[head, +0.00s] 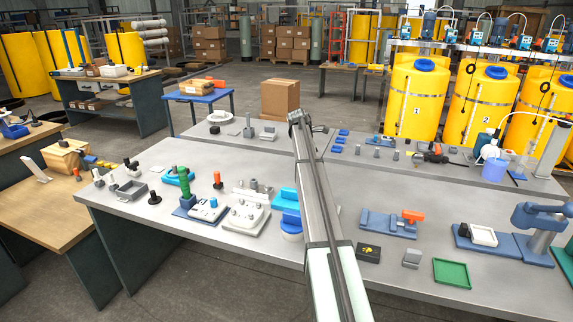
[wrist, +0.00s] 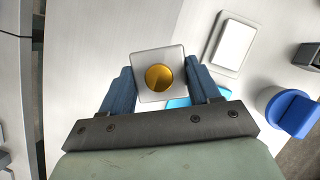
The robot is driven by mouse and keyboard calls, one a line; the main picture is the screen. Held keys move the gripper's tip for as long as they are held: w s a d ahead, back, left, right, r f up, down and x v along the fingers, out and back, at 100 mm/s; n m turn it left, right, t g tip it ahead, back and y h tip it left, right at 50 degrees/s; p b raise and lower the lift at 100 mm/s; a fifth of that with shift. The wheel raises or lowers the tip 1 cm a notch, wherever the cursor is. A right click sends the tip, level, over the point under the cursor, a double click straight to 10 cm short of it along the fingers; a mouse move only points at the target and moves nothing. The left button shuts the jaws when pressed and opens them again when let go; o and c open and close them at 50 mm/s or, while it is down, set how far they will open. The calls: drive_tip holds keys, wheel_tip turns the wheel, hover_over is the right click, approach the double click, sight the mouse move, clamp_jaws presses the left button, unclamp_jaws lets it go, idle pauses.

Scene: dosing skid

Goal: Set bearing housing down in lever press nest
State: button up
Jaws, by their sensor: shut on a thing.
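The bearing housing (wrist: 160,76) is a square grey block with a round gold centre. In the wrist view it sits between the two blue fingers of my gripper (wrist: 160,84), which is shut on its sides. In the head view my arm crosses the middle of the bench, and I cannot make out the housing or the fingertips there. What looks like the lever press (head: 541,218) is blue and stands at the right of the bench.
A blue round part (wrist: 286,110) and a white plate (wrist: 232,44) lie right of the housing in the wrist view. Between my arm and the press are a blue fixture with an orange handle (head: 388,222), a black box (head: 369,253) and a green tray (head: 452,272).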

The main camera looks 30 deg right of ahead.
drive_tip(key=s+d+m, duration=0.2)
drive_tip(key=s+d, duration=2)
drive_tip(key=d, duration=0.4)
drive_tip(key=s+d+f+m, duration=0.1)
drive_tip(key=s+d, duration=0.3)
drive_tip(key=s, duration=0.6)
drive_tip(key=s+d+m+g, duration=0.1)
drive_tip(key=s+d, duration=0.4)
drive_tip(key=s, duration=0.6)
drive_tip(key=s+d+f+m+y, duration=0.1)
drive_tip(key=s+d, duration=0.3)
drive_tip(key=s, duration=0.7)
drive_tip(key=shift+s+d+f+g, duration=0.25)
drive_tip(key=shift+f+g, duration=0.05)
drive_tip(key=shift+g, duration=0.1)
drive_tip(key=shift+f, duration=0.2)
drive_tip(key=shift+f, duration=2.65)
